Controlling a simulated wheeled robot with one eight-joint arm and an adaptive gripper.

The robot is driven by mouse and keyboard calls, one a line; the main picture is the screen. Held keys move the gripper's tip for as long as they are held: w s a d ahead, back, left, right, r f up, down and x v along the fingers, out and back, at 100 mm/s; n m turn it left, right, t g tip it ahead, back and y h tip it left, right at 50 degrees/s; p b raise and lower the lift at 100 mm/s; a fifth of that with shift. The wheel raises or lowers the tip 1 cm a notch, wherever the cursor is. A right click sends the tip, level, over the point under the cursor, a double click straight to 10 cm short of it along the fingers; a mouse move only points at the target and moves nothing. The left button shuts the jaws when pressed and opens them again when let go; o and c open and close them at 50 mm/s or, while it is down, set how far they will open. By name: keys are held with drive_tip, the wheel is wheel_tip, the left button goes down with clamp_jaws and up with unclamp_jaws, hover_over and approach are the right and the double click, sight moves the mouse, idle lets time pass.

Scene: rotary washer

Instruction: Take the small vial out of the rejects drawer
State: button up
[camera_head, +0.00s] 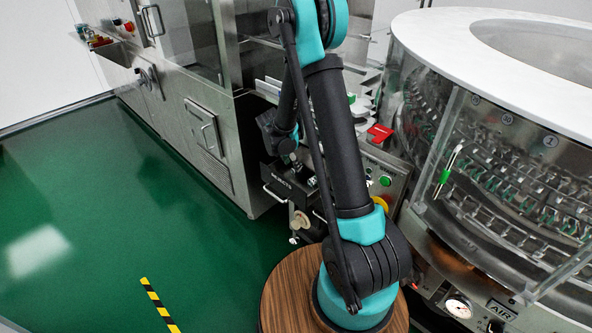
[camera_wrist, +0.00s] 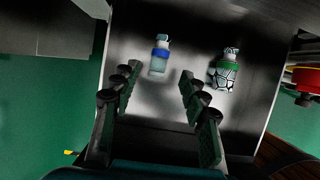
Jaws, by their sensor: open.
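The rejects drawer (camera_head: 275,176) is pulled open in the head view, with a label on its front. In the wrist view I look down into its metal tray (camera_wrist: 190,22). A vial with a blue band (camera_wrist: 159,57) and a pale lower part is in it, just past the fingertips and between their lines. A second vial with a green band (camera_wrist: 224,70) and a dark, crack-like pattern is to its right and looks slightly wider. My gripper (camera_wrist: 160,78) is open and empty, its fingers apart. In the head view, my arm partly hides the drawer.
A steel cabinet (camera_head: 203,125) stands left of the drawer. The round washer (camera_head: 500,140) with its glass guard stands to the right. A control panel with a green button (camera_head: 385,181) is close to my arm.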

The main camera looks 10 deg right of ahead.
sight(293, 169)
drive_tip(key=shift+x, duration=1.65)
drive_tip(key=shift+a, duration=0.2)
drive_tip(key=shift+c, duration=0.3)
drive_tip(key=c, duration=0.8)
